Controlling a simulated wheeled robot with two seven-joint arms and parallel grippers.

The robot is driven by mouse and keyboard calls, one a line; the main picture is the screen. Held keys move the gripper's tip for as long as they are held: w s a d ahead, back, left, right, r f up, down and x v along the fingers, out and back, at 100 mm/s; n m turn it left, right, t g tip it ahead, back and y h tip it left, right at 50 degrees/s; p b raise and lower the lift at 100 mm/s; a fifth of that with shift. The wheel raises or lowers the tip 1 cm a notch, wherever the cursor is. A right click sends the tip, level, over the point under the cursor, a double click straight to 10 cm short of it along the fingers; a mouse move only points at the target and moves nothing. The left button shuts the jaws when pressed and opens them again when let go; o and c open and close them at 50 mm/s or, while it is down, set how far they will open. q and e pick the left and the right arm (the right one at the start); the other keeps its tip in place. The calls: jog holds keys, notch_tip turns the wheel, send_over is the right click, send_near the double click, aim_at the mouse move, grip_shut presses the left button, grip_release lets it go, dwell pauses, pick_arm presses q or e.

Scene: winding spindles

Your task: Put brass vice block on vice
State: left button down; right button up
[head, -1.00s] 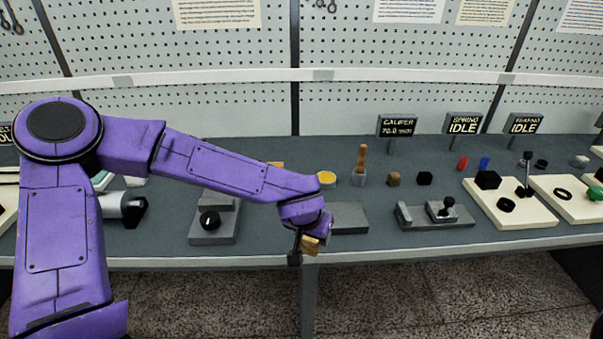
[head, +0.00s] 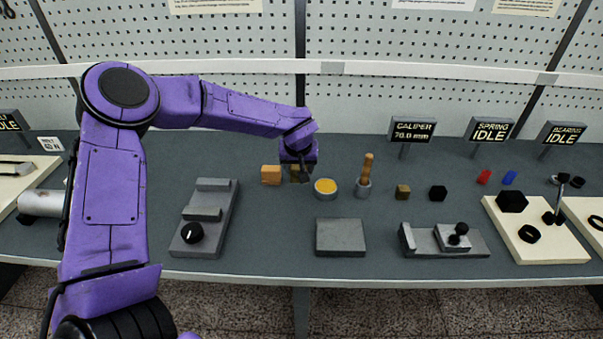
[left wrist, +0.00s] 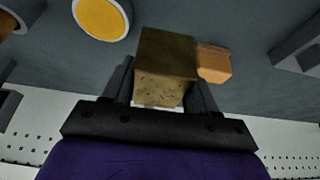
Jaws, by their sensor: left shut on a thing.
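My left gripper (head: 299,165) points down over the back middle of the bench, shut on a brass block (head: 297,174). In the left wrist view the brass block (left wrist: 163,65) sits between the two fingers. I cannot tell whether it touches the bench. An orange block (head: 271,176) stands just left of it; it also shows in the left wrist view (left wrist: 214,64). The vice (head: 206,214), grey with two raised jaws and a black knob, stands further left and nearer the front. No block shows between its jaws. My right gripper is not in view.
A pot with yellow contents (head: 325,187) stands right of the held block, with a wooden-handled tool in a cup (head: 364,180) beyond. A grey plate (head: 340,237) lies in front. A small brass cube (head: 403,191) and black block (head: 438,193) are further right. Bench between vice and plate is clear.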

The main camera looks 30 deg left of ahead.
aim_at(300, 185)
pick_arm(q)
jog(key=w+f, duration=0.1)
jog(key=w+a+f, duration=0.1)
jog(key=f, duration=0.1)
jog(key=shift+w+a+f, duration=0.1)
jog(key=shift+w+a, duration=0.1)
jog(key=shift+w, duration=0.15)
jog(key=shift+a+f, duration=0.2)
notch_tip(300, 185, down, 3)
jog(key=shift+s+d+r+p, duration=0.1)
jog(key=shift+r+p, duration=0.05)
jog(key=shift+p, duration=0.15)
jog(key=shift+w+f, duration=0.2)
jog(key=shift+s, duration=0.1)
jog(key=shift+c, duration=1.6)
grip_release()
jog(key=shift+f, duration=0.1)
